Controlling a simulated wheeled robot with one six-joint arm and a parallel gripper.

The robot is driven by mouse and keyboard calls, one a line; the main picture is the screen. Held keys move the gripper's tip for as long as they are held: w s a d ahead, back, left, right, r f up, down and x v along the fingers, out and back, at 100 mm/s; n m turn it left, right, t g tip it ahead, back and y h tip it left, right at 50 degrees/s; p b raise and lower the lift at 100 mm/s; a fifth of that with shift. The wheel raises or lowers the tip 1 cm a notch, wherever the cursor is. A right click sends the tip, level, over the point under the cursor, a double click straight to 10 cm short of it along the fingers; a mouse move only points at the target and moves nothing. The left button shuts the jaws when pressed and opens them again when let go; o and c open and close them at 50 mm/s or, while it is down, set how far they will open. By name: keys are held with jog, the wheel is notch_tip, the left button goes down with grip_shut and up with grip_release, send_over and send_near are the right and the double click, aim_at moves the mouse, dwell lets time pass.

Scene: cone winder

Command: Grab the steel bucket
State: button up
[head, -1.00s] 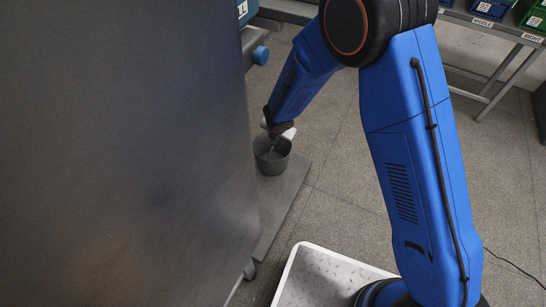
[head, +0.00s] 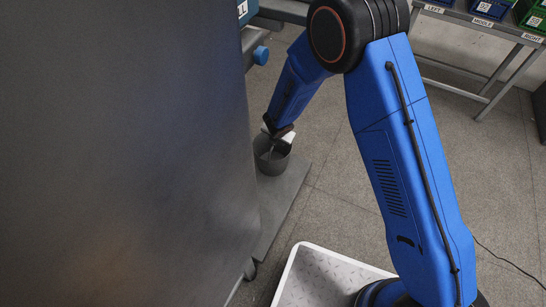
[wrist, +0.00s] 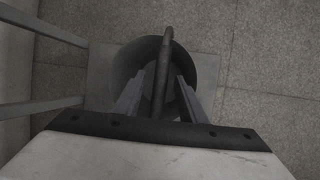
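The steel bucket (head: 271,164) is a dark grey pail standing upright on a flat grey plate beside the large dark panel. In the wrist view the bucket (wrist: 207,72) is below my gripper, with its round mouth facing the camera. Its handle (wrist: 163,62) stands up across the mouth. My gripper (wrist: 158,88) is open, with one finger on each side of the handle and a gap on both sides. In the head view my gripper (head: 275,141) is right over the bucket's rim, and its fingers are partly hidden.
A large dark panel (head: 120,160) fills the left side. The grey plate (head: 286,196) lies under the bucket. A white-rimmed tray (head: 325,272) is at the bottom. A bench with labelled bins (head: 490,10) stands at upper right. Open floor lies right of the bucket.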

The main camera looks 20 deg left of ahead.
jog(key=shift+f, duration=0.2)
jog(key=shift+c, duration=0.2)
grip_shut()
dwell(1.4)
